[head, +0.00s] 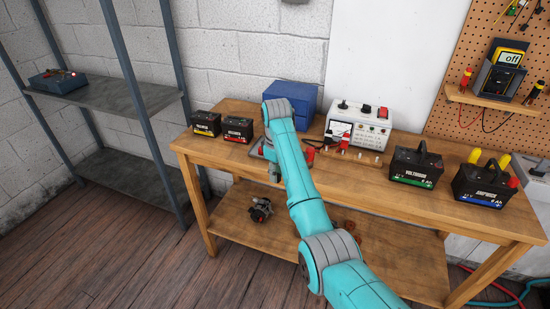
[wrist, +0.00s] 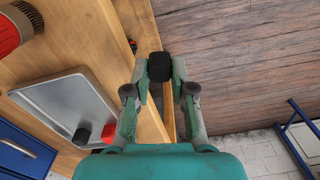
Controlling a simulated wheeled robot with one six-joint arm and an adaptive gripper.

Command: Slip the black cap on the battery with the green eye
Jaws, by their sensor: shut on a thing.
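My gripper (wrist: 160,82) is shut on a black cap (wrist: 159,66), held between its fingertips in the wrist view. In the head view my gripper (head: 273,174) hangs at the bench's front edge, partly hidden by my arm. A green-label battery (head: 416,168) and a blue-label battery (head: 484,183) with a red cap stand on the right of the bench. A small yellow-label battery (head: 206,124) and a small red-label battery (head: 238,130) stand at the left end. I cannot make out a green eye on any battery.
A metal tray (wrist: 62,98) holds another black cap (wrist: 81,137) and a red cap (wrist: 109,132). A blue drawer cabinet (head: 290,96) and a white power supply (head: 357,126) stand at the back. An alternator (head: 260,210) sits on the lower shelf.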

